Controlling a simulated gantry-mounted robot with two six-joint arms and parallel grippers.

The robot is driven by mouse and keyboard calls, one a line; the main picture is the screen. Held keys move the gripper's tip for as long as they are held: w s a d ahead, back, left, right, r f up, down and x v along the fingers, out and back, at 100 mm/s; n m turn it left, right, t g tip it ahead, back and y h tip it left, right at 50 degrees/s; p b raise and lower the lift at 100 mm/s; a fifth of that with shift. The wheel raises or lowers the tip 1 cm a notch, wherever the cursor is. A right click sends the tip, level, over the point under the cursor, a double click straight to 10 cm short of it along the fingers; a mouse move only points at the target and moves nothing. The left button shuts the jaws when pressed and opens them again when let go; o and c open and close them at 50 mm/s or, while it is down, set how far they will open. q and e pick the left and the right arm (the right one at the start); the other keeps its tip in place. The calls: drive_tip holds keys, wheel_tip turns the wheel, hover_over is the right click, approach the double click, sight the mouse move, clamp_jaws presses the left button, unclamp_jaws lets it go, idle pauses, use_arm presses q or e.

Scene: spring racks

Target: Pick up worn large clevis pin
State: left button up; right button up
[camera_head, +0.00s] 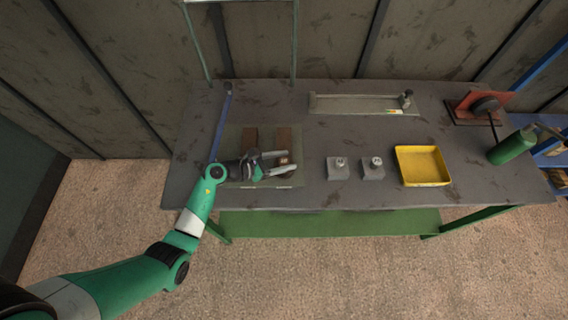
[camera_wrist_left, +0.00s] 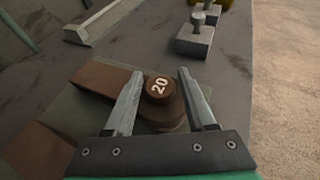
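A brown, rusty round pin head marked "20" (camera_wrist_left: 159,88) sits at the end of a brown bar (camera_wrist_left: 104,78) in the left wrist view; I take it for the worn large clevis pin. Its shank is hidden. In the head view the pin head (camera_head: 284,160) is small, at the near end of the right brown bar (camera_head: 284,138). My left gripper (camera_wrist_left: 157,90) is open, with one finger on each side of the head. Gaps show between head and fingers, so it does not look gripped. My right gripper is in neither view.
Two grey blocks with pins (camera_head: 338,169) (camera_head: 373,169) and a yellow tray (camera_head: 423,182) stand to the right. A second brown bar (camera_head: 250,137) lies on the mat (camera_head: 232,134). A long grey fixture (camera_head: 358,104) is behind; a green cylinder (camera_head: 512,147) is far right.

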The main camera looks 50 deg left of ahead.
sight(284, 160)
use_arm(q)
clamp_jaws()
drive_tip(key=shift+r, duration=0.1)
wheel_tip(284, 160, up, 9)
drive_tip(key=p, duration=0.4)
drive_tip(key=shift+r, duration=0.1)
drive_tip(key=shift+r+p, duration=0.3)
drive_tip(key=shift+r, duration=0.05)
